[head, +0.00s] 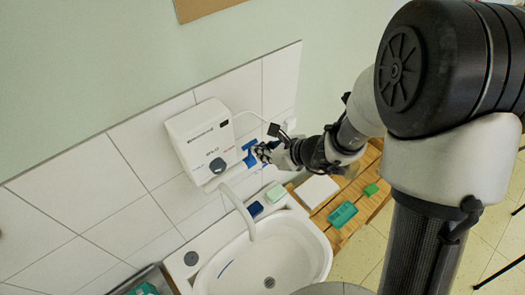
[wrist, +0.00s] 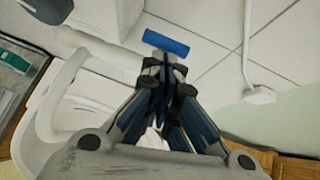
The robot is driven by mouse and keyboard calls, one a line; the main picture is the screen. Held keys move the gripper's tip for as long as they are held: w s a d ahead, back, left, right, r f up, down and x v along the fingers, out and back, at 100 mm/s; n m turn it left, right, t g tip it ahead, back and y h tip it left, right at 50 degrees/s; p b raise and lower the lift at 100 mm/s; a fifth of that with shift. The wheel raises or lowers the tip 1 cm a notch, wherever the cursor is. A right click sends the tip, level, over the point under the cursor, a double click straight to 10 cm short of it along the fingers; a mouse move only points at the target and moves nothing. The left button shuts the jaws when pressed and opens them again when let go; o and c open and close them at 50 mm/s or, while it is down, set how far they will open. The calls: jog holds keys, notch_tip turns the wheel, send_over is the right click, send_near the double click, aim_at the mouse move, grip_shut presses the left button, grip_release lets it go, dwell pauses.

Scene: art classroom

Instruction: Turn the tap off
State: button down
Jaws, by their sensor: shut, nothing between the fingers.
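A white wall-mounted water heater (head: 200,135) with a dark round knob hangs on the tiles above the sink. A white curved spout (head: 241,212) runs down from it over the sink (head: 318,262). A blue T-shaped lever (head: 250,156), which looks like the tap handle, sticks out at the heater's right side. My gripper (head: 262,152) is just right of the lever, shut and empty. In the wrist view the blue bar (wrist: 166,42) lies just beyond the closed fingertips (wrist: 166,68); whether they touch it I cannot tell. Whether water runs is not clear.
A wooden slatted counter (head: 352,200) to the right holds a white board (head: 317,190) and a teal tray (head: 342,214). A white cable hangs near the heater.

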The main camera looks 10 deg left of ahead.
jog(key=shift+w+a+r+g+h+p, duration=0.45)
jog(key=shift+a+p, duration=0.2)
jog(key=shift+p, duration=1.25)
jog(key=shift+w, duration=0.1)
